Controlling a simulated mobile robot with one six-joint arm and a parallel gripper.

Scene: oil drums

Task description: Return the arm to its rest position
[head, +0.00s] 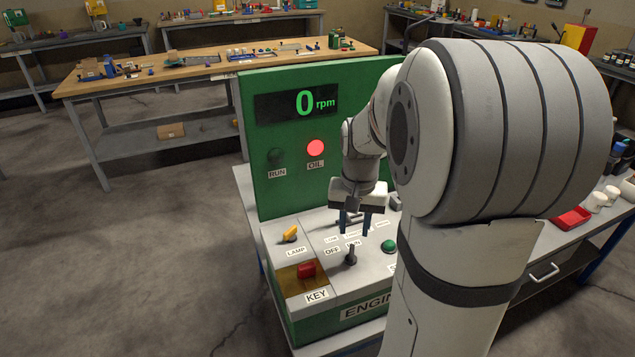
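My arm fills the right of the head view and reaches forward over the green engine panel (262,180). My gripper (354,230) points down over the grey control deck, its two dark fingers apart with a gap between them. Nothing shows held in it. A dark knob (350,256) by the OFF and RUN labels stands just below the fingers in the picture; I cannot tell how far apart they are. The display (297,105) reads 0 rpm. The OIL light (315,147) is lit red and the RUN light (276,156) is dark.
The deck has a yellow lamp switch (290,234), a red key (306,270) and a green button (388,246). A red tray (571,218) lies at the right. A wooden workbench (130,82) stands behind. The floor at the left is clear.

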